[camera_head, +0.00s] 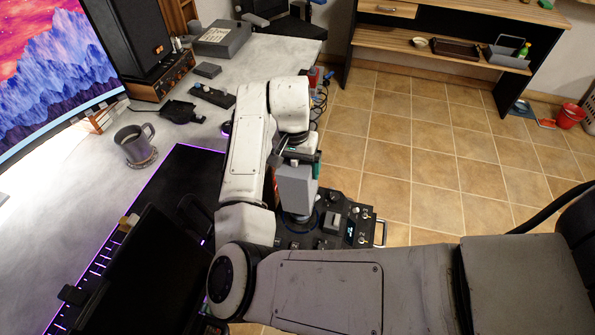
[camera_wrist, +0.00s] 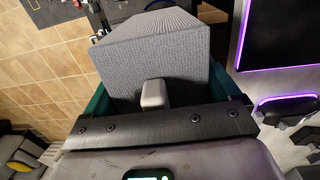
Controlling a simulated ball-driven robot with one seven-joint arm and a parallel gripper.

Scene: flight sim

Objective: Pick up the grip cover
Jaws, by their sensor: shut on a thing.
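The grip cover is a grey block (camera_head: 296,188) in the head view, below my gripper (camera_head: 297,160) and above a dark control panel (camera_head: 338,222). In the wrist view the grip cover (camera_wrist: 165,50) is large, with a finely ribbed surface, between the teal fingers of my gripper (camera_wrist: 162,92). The gripper is shut on it. The cover's lower end is close to a round base on the panel; I cannot tell whether they touch. My arm hides part of the panel's left side.
A grey desk (camera_head: 208,116) carries a mug (camera_head: 134,144) on a coaster, a speaker (camera_head: 128,38) and a large monitor (camera_head: 52,70) at the left. A dark mat (camera_head: 180,172) with purple lit edges lies nearby. Tiled floor (camera_head: 430,150) is open to the right.

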